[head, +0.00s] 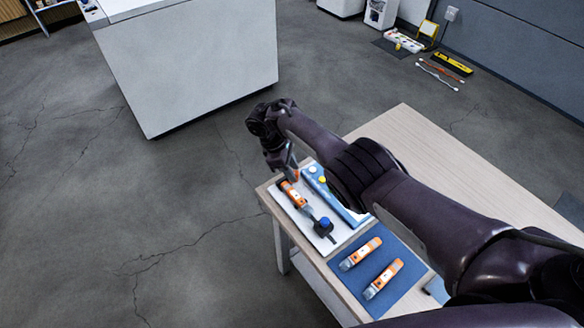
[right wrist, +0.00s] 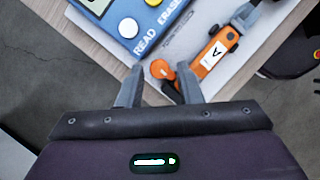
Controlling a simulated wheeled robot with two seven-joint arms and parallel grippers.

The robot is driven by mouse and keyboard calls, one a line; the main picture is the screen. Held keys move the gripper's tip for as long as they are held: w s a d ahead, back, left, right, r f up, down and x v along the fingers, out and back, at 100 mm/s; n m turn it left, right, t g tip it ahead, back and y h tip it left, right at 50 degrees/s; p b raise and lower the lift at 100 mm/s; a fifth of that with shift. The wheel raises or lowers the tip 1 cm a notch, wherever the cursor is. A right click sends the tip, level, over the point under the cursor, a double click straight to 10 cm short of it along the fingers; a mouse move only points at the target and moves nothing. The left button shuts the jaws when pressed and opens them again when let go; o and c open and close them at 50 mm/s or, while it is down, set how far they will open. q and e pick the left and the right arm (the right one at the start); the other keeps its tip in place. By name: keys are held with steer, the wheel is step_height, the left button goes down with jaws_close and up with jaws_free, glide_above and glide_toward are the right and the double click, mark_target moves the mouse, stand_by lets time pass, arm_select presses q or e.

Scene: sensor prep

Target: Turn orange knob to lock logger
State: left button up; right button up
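The orange knob (right wrist: 162,70) shows in the right wrist view, between the fingertips of my right gripper (right wrist: 160,72). The fingers are apart, with a gap on the left; the right finger is close to the knob, and contact cannot be told. Beside the knob, an orange logger (right wrist: 214,50) with a white "A" label lies on a white board (right wrist: 253,70); it also shows in the head view (head: 292,194). My left gripper is not in view.
A blue box (right wrist: 118,22) with READ and ERASE buttons stands beside the logger. A dark part with a blue top (head: 323,225) is at the board's near end. Two orange loggers (head: 360,254) (head: 383,279) lie on a blue mat (head: 345,277). The wooden table (head: 408,125) is clear at the back.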

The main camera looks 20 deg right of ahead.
steer(key=shift+o, duration=0.7)
steer(key=shift+w+a+r, duration=0.1)
steer(key=shift+r, duration=0.2)
steer(key=p+v, duration=0.1)
steer(key=v, duration=0.6)
